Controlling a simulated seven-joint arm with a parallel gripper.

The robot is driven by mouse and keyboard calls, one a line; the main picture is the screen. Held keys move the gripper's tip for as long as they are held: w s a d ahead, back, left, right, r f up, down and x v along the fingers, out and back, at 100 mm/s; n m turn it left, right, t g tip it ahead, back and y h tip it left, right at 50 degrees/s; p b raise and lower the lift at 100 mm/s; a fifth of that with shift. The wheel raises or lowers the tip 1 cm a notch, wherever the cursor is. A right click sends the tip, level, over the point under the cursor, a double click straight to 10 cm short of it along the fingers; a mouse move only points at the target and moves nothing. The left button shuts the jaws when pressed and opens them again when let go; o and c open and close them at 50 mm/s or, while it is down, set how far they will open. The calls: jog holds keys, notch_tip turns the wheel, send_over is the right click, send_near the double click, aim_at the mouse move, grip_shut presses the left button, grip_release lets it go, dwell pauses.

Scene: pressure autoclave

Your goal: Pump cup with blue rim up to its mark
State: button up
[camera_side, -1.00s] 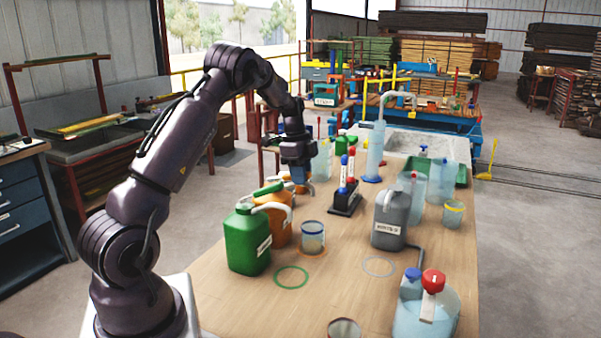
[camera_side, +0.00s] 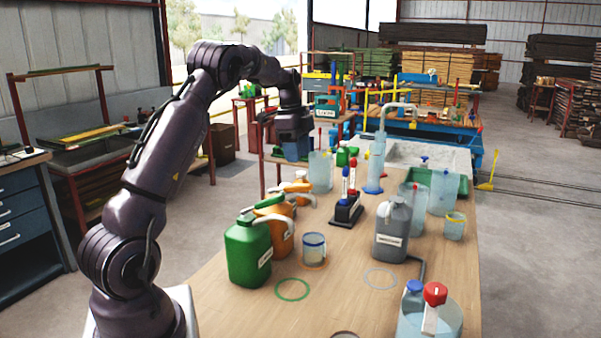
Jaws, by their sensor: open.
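The cup with the blue rim (camera_side: 314,250) stands upright in front of the orange can, on the orange ring. Its lower part looks orange; I cannot tell whether that is liquid or the ring showing through. Its mark is too small to see. The orange can (camera_side: 283,240) has a pale spout (camera_side: 291,219) that reaches toward the cup. An orange pump top with a pale nozzle (camera_side: 298,187) shows just behind. My gripper (camera_side: 296,157) is open and empty, raised above and behind the cans, apart from the cup.
A green can (camera_side: 247,253) stands left of the orange one, a grey can (camera_side: 392,232) to the right. A dark stand with red and blue tubes (camera_side: 347,210), clear cylinders (camera_side: 320,172) and a yellow-rimmed cup (camera_side: 455,227) stand farther back. A red-capped jar (camera_side: 440,318) is front right.

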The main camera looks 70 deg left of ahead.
jog(key=r, duration=0.3)
jog(key=shift+s+a+r, duration=0.2)
jog(key=shift+s+r, duration=0.05)
jog(key=shift+r, duration=0.1)
jog(key=shift+s+a+r, duration=0.1)
jog(key=c, duration=0.3)
jog(key=shift+s+a+r+t+h, duration=0.2)
jog(key=shift+s+a+r, duration=0.15)
jog(key=shift+r, duration=0.2)
jog(key=shift+s+a+r+t+h, duration=0.2)
jog(key=shift+s+a+r, duration=0.15)
jog(key=shift+r, duration=0.15)
grip_shut()
send_near(301, 185)
jog(key=x, duration=0.7)
jog(key=shift+w+a+f, duration=0.1)
jog(key=shift+f, duration=0.15)
jog(key=shift+f, duration=0.1)
